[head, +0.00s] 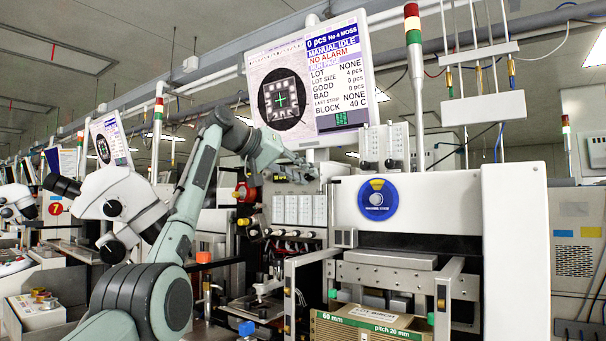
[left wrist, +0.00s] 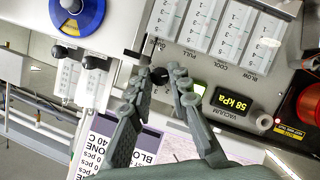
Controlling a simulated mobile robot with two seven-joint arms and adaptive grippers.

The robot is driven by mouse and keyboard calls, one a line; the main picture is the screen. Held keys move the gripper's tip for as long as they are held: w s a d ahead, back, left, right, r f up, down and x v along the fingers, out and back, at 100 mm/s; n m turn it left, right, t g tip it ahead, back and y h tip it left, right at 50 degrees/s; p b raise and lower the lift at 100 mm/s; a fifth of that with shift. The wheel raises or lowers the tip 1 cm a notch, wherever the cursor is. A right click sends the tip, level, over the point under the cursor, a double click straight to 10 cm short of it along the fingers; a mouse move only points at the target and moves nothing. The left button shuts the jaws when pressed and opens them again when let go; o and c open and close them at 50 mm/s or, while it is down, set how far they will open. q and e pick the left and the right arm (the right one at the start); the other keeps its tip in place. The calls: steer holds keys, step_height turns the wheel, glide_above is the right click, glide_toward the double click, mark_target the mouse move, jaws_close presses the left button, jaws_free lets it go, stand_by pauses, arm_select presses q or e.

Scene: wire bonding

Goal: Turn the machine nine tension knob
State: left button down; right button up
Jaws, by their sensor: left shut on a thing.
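My left gripper (head: 304,172) reaches in from the left to the upper panel of the near machine (head: 440,205), below its screen. In the left wrist view, the fingertips of my left gripper (left wrist: 160,76) close from both sides around a small dark knob (left wrist: 160,77) on the panel, beside the flow meters. The fingers hide much of the knob, and its pointer or marking cannot be made out. In the head view the gripper covers the knob. No number nine is readable on the machine. My right gripper is in neither view.
The screen (head: 310,80) hangs just above the gripper. A blue dial (head: 377,199) is to the right. A microscope (head: 125,200) stands left of my arm.

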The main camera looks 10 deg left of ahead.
arm_select(q)
steer(key=shift+f, duration=0.1)
steer(key=c, duration=1.4)
jaws_free()
steer(key=shift+s+a+r, duration=0.25)
steer(key=shift+s+r, duration=0.05)
steer(key=shift+s, duration=0.05)
steer(key=v, duration=1.1)
